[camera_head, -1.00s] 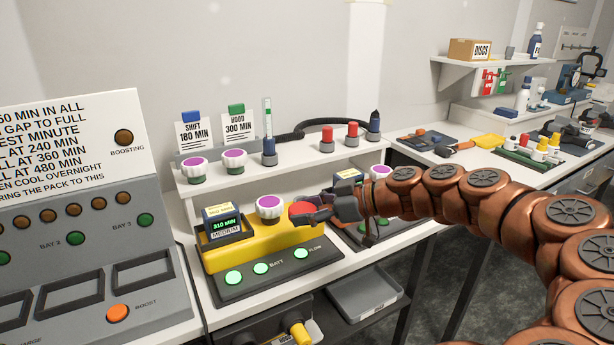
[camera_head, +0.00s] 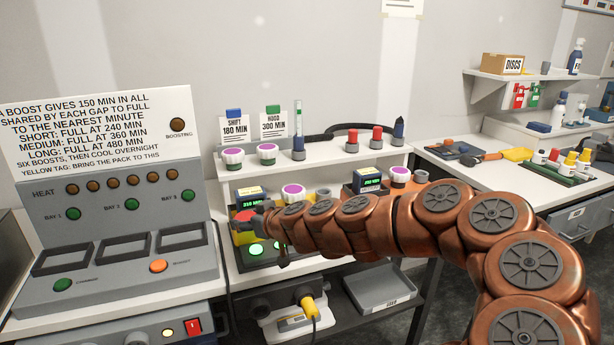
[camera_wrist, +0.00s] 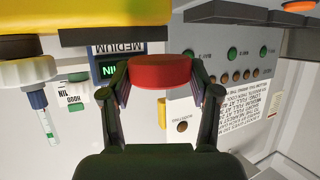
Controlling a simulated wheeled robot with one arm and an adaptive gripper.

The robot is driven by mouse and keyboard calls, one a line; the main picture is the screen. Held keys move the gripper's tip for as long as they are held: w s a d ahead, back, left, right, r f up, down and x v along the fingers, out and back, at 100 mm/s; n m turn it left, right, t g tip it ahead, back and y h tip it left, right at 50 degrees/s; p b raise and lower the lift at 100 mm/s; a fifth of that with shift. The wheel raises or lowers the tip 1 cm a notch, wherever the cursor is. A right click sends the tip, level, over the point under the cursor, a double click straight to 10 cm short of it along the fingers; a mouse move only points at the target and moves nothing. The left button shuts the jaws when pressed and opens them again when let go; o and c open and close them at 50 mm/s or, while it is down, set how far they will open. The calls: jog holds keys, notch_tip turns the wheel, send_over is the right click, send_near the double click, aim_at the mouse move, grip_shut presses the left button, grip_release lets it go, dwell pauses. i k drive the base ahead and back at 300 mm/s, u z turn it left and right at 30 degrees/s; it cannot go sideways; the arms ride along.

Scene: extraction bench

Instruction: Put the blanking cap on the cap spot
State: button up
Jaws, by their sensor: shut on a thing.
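The blanking cap, a round red piece (camera_head: 245,215), is in my gripper (camera_head: 254,218) in front of the left part of the yellow unit (camera_head: 244,238). In the wrist view the red cap (camera_wrist: 160,72) sits between the two fingers of my gripper (camera_wrist: 161,85), which are shut on its sides. The cap looks clear of the unit. A purple-topped white knob (camera_head: 293,192) shows just behind my arm. My arm hides much of the unit. I cannot make out the cap spot.
A grey charger panel (camera_head: 120,240) with empty bays stands at the left. Behind the unit, a raised shelf (camera_head: 325,160) holds white knobs, red-topped pieces (camera_head: 351,138) and signs. A grey tray (camera_head: 383,290) is below the bench. A further bench with tools (camera_head: 480,157) is at right.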

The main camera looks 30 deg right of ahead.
aim_at(325, 155)
jog(key=u, duration=3.45)
jog(key=k, duration=2.25)
jog(key=z, duration=0.45)
